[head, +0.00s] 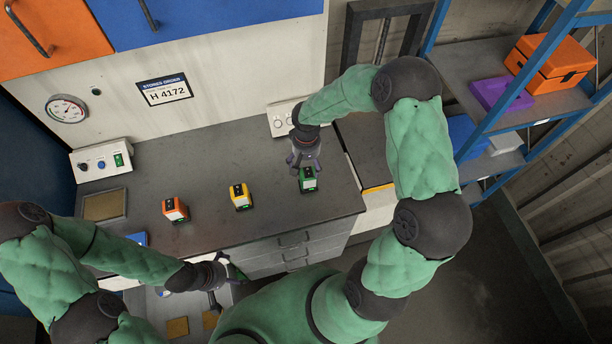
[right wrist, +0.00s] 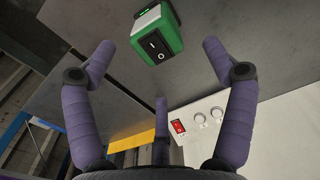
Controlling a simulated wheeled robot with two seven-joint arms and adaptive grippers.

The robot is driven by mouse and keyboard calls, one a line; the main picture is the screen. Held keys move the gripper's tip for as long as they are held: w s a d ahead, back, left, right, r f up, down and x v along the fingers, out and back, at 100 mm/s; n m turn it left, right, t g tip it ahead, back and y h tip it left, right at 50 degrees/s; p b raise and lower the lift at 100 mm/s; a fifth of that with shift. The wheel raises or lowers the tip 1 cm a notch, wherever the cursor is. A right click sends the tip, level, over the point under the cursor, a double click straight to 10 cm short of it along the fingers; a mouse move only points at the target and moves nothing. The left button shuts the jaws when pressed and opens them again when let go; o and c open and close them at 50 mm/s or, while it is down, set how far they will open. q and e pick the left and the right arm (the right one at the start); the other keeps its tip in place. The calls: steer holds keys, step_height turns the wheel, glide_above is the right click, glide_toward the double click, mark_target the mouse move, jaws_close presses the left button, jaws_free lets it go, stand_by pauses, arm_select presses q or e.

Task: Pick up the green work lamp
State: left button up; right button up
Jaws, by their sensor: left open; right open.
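The green work lamp (head: 308,180) stands on the grey counter near its right end. It also shows in the right wrist view (right wrist: 158,36), with a black switch face toward the camera. My right gripper (head: 304,160) is open and just behind the lamp in the head view. In the right wrist view the fingers of the right gripper (right wrist: 158,62) are spread, with the lamp beyond and between the tips, not gripped. My left gripper (head: 228,272) is open and empty, low at the counter's front edge.
A yellow lamp (head: 240,197) and an orange lamp (head: 174,210) stand to the left on the counter (head: 215,165). A white switch box (head: 285,118) sits at the back, and a control box (head: 102,158) at the left. A blue-framed shelf (head: 480,55) stands at right.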

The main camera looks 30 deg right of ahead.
mark_target(308, 172)
step_height(308, 172, down, 4)
steer(key=shift+f, duration=0.1)
steer(key=f, duration=0.4)
steer(key=shift+d+f, duration=0.3)
steer(key=shift+f, duration=0.1)
steer(key=shift+s, duration=0.1)
steer(key=c, duration=1.7)
